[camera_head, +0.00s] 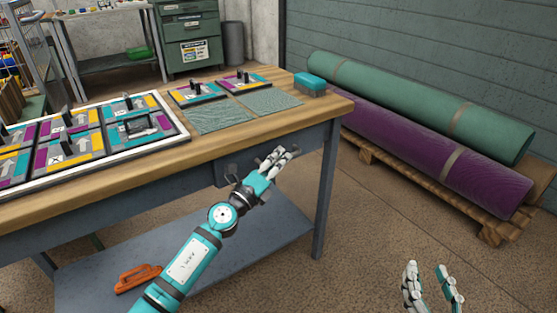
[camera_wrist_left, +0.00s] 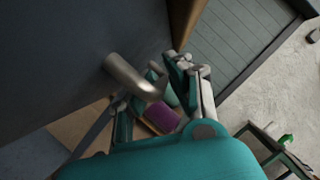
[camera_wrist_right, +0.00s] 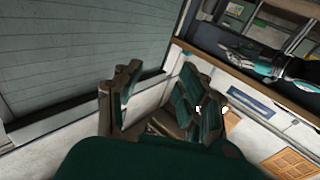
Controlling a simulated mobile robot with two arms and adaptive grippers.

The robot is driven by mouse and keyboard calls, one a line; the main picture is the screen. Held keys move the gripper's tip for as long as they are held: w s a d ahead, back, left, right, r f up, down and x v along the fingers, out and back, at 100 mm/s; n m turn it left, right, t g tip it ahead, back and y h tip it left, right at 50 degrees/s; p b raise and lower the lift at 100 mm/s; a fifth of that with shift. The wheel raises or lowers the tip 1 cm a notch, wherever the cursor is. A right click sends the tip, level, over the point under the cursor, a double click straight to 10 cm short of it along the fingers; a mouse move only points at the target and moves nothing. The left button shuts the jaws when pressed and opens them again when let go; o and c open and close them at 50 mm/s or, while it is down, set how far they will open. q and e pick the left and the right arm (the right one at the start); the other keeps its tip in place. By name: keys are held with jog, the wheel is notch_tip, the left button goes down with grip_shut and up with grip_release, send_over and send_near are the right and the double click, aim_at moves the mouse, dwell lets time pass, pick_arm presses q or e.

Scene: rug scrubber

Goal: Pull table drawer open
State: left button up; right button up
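The table drawer (camera_head: 306,140) is a dark grey-blue front under the wooden tabletop, near its right end. It looks flush with the table frame. A metal handle (camera_head: 231,174) sticks out of it. In the left wrist view the handle (camera_wrist_left: 132,77) is a grey cylinder standing out from the dark front. My left gripper (camera_head: 283,157) is in front of the drawer, fingers apart; in its wrist view the handle's end reaches toward the gap between the fingers (camera_wrist_left: 155,105). I cannot tell whether they touch. My right gripper (camera_head: 433,285) is open and empty, low at the right.
The wooden tabletop (camera_head: 180,165) carries a white-framed board (camera_head: 183,134) of coloured pieces, rug samples and a teal box (camera_head: 309,84). An orange tool (camera_head: 138,277) lies on the lower shelf. Rolled rugs (camera_head: 430,150) rest on a pallet at right. The floor before the drawer is clear.

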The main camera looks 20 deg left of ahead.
pick_arm(q)
grip_shut()
jog(key=shift+s+d, duration=0.1)
jog(key=shift+d, duration=0.05)
jog(key=s+d+p, duration=0.4)
jog(key=s+d, duration=0.8)
jog(key=d, duration=0.3)
jog(key=shift+s+d+p, duration=0.15)
jog(key=shift+d+p, duration=0.15)
pick_arm(e)
jog(key=s+d+f+g+h, duration=0.1)
jog(key=s+d+f+g, duration=0.1)
jog(key=s+f+g, duration=0.4)
jog(key=s+d+f+g+h, duration=0.2)
jog(key=s+f+g, duration=0.3)
jog(key=f, duration=0.4)
jog(key=shift+s+d+f+m+g+h, duration=0.25)
jog(key=shift+s+d+g, duration=0.2)
jog(key=shift+d, duration=0.3)
